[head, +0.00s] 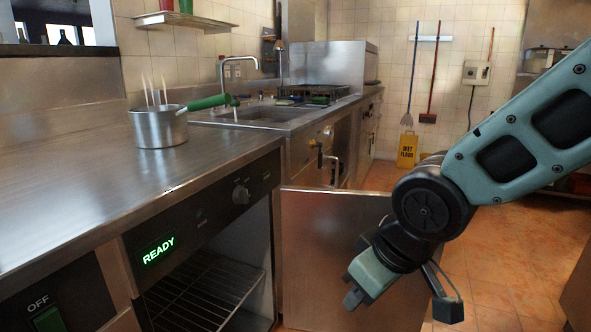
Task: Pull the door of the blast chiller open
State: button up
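The blast chiller (158,252) is built in under the steel counter, with a black panel, a knob and a green READY display. Its steel door (330,245) stands wide open, swung out to the right from the cabinet's right side. The dark interior with a wire rack (205,290) shows. My gripper (353,298) points down in front of the door's outer part, and my arm covers the door's upper right corner. The fingertips are small and partly hidden, so I cannot tell whether they are open or touch the door. No door handle shows.
A pot (158,128) with a green handle stands on the counter above. An OFF switch panel (50,305) is at the lower left. A yellow wet floor sign (407,148) stands farther back. The tiled floor (500,255) to the right is clear.

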jog(key=s+d+f+g+h, duration=0.1)
jog(key=s+d+g, duration=0.1)
jog(key=s, duration=0.6)
jog(key=s+d+f+g+h, duration=0.1)
jog(key=s+d+f+g, duration=0.1)
jog(key=s, duration=0.6)
notch_tip(320, 180, up, 26)
jog(key=w+p, duration=0.1)
jog(key=p, duration=2.3)
jog(key=shift+f, duration=0.25)
jog(key=shift+w, duration=0.15)
